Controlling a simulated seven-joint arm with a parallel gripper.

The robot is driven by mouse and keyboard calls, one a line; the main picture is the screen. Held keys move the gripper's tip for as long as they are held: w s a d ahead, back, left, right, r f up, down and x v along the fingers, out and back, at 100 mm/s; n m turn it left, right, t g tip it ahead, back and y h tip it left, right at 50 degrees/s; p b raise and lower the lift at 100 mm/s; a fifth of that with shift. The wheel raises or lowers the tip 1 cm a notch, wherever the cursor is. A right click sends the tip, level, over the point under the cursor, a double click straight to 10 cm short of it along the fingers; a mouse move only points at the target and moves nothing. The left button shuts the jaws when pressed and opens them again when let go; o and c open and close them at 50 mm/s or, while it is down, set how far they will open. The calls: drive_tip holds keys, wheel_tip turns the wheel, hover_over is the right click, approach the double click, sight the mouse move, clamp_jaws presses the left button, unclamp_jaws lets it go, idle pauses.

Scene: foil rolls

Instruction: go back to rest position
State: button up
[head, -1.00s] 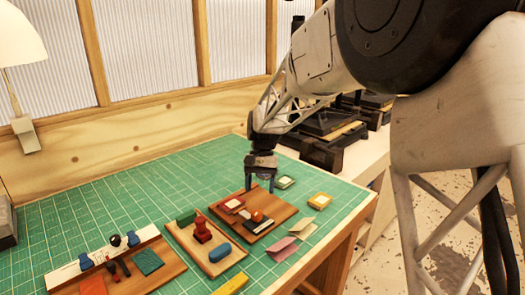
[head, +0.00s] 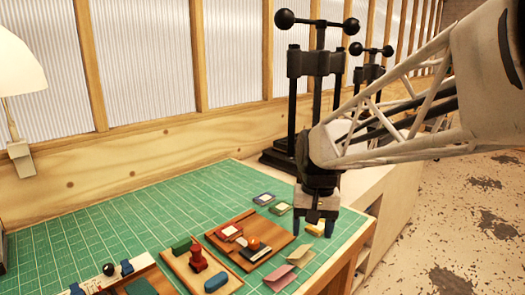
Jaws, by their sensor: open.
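My gripper (head: 314,232) is at the right end of the green-topped table (head: 115,218), pointing down with its jaws open. I see nothing held between its fingers. My arm reaches in from the upper right.
A wooden board (head: 276,232) with several small items lies left of my gripper. Another board (head: 178,268) holds a red stamp (head: 198,259) and a blue block (head: 216,282). Pink and tan folded cards (head: 281,278) lie in front. A black press (head: 318,60) stands behind.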

drive_tip(key=s+d+f+t, duration=0.1)
drive_tip(key=s+d, duration=0.2)
drive_tip(key=s, duration=0.6)
drive_tip(key=s+d+f+t, duration=0.1)
drive_tip(key=s+d, duration=0.3)
drive_tip(key=s, duration=0.6)
drive_tip(key=shift+s+d+f+n+t+h, duration=0.15)
drive_tip(key=shift+s+f+n+t+h, duration=0.2)
drive_tip(key=shift+t, duration=0.35)
